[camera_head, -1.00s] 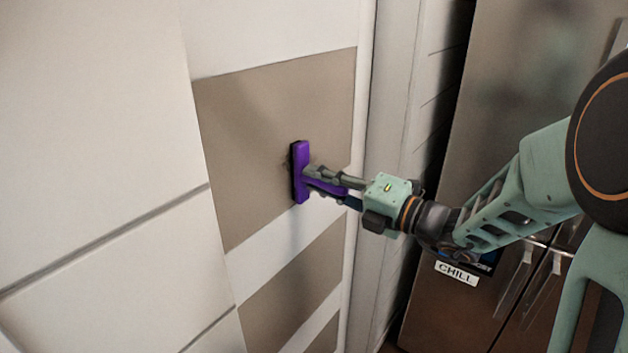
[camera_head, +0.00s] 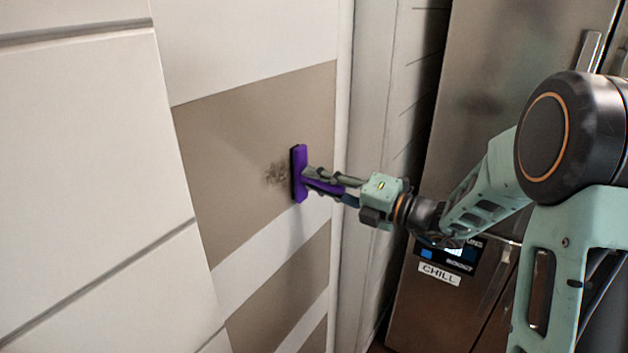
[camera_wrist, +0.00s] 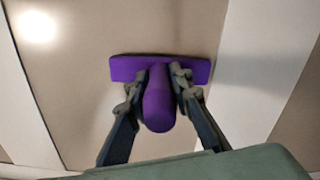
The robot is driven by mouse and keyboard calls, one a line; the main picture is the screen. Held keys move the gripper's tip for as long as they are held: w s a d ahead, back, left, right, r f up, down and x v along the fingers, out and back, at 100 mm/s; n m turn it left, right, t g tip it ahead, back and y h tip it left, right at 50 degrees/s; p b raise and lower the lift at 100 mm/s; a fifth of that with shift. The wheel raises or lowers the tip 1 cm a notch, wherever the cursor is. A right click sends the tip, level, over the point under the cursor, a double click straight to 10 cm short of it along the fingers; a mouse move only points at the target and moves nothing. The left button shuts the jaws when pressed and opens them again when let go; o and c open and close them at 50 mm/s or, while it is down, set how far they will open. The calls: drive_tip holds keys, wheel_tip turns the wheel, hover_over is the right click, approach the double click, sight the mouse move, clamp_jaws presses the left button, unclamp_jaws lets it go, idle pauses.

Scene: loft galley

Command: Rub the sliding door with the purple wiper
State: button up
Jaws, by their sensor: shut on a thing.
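The sliding door (camera_head: 225,200) fills the middle of the head view, with tan panels between white bands. A dark smudge (camera_head: 277,174) shows on its tan panel, just left of the wiper. My gripper (camera_head: 312,180) is shut on the handle of the purple wiper (camera_head: 299,174). The wiper head stands upright with its dark edge toward the door; I cannot tell for sure whether it touches. In the wrist view the wiper (camera_wrist: 160,80) lies across the tan panel, its handle between both fingers.
White wall panels (camera_head: 90,150) with grooves stand at the left. A steel fridge (camera_head: 490,110) with handles and a "CHILL" label (camera_head: 439,273) stands at the right, behind my arm. A white frame (camera_head: 368,130) lies between door and fridge.

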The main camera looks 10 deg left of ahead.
drive_tip(key=shift+s+a+r+p, duration=0.1)
drive_tip(key=shift+s+r+p, duration=0.35)
drive_tip(key=shift+p, duration=1.2)
drive_tip(key=shift+s+a+p, duration=1.2)
drive_tip(key=shift+s+a, duration=0.85)
drive_tip(key=shift+s, duration=2.6)
drive_tip(key=w+d+r+p, duration=0.1)
drive_tip(key=w+d+p, duration=0.2)
drive_tip(key=w, duration=0.9)
drive_tip(key=shift+w+d, duration=0.35)
drive_tip(key=shift+d, duration=0.8)
drive_tip(key=shift+v, duration=2.95)
